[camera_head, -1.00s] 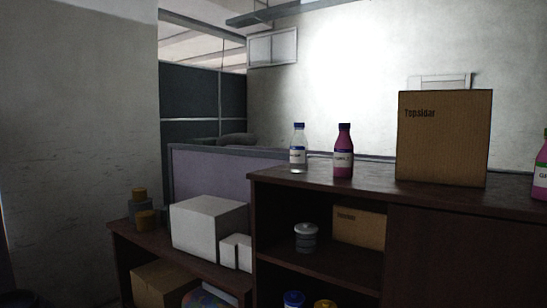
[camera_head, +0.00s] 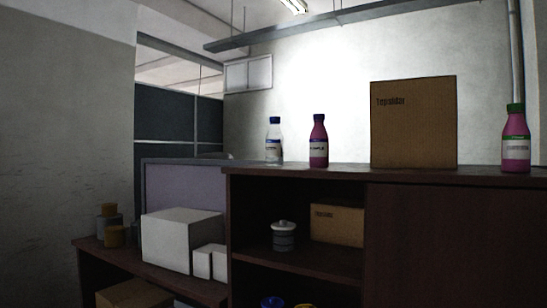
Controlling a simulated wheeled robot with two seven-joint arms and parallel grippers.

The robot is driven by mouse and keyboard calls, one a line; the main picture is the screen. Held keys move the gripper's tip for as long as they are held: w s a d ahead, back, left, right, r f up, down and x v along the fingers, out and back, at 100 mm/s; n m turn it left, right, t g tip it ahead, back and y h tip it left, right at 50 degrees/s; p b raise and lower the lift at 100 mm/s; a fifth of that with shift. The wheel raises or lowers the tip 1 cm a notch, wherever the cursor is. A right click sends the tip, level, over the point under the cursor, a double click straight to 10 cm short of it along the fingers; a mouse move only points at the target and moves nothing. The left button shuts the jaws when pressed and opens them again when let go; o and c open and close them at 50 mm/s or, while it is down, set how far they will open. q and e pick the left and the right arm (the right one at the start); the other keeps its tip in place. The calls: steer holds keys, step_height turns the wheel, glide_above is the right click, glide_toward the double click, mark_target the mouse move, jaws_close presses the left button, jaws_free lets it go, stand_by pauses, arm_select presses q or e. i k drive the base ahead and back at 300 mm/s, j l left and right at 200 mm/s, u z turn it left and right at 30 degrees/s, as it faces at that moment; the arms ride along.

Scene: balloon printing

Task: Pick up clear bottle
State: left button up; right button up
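The clear bottle (camera_head: 274,143) has a dark blue cap and a white label with a blue band. It stands upright near the left end of the dark wooden cabinet top (camera_head: 345,173). Neither of my grippers shows in the head view.
A tall cardboard box (camera_head: 413,123) stands on the top right of the bottles. Another pink bottle (camera_head: 515,140) with a green cap is at the far right. A lidded jar (camera_head: 284,236) and a small box (camera_head: 337,224) sit on the shelf. White boxes (camera_head: 181,240) stand lower left.

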mark_target(275, 138)
steer(key=i+l, duration=0.2)
steer(key=i, duration=0.3)
steer(key=i+l+u, duration=0.1)
steer(key=i, duration=0.35)
steer(key=l, duration=0.1)
